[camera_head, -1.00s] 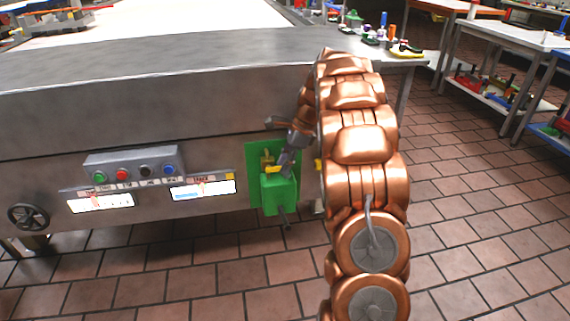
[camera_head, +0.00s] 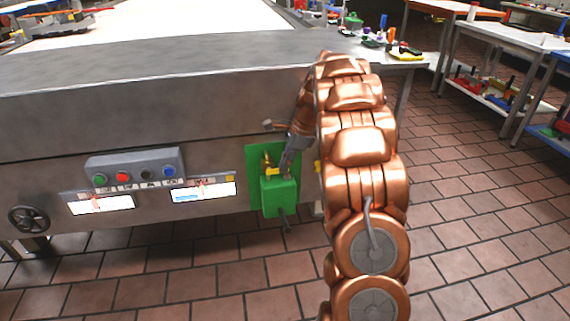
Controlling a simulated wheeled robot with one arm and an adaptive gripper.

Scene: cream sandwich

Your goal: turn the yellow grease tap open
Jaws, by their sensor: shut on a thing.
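The yellow grease tap (camera_head: 272,171) sits on top of a green box (camera_head: 280,194), in front of a green plate on the machine's side. My gripper (camera_head: 284,170) reaches down to the tap from the upper right and is shut on it. The fingertips are small and partly blend with the tap, so the exact grip on it is hard to make out. A second yellow piece (camera_head: 318,167) shows just to the right, partly behind my arm.
The steel machine (camera_head: 150,100) fills the left. A button box (camera_head: 135,166) with coloured buttons and two lit displays are left of the tap. A handwheel (camera_head: 28,219) is at far left. Tables (camera_head: 520,35) stand at right. The tiled floor (camera_head: 480,230) is clear.

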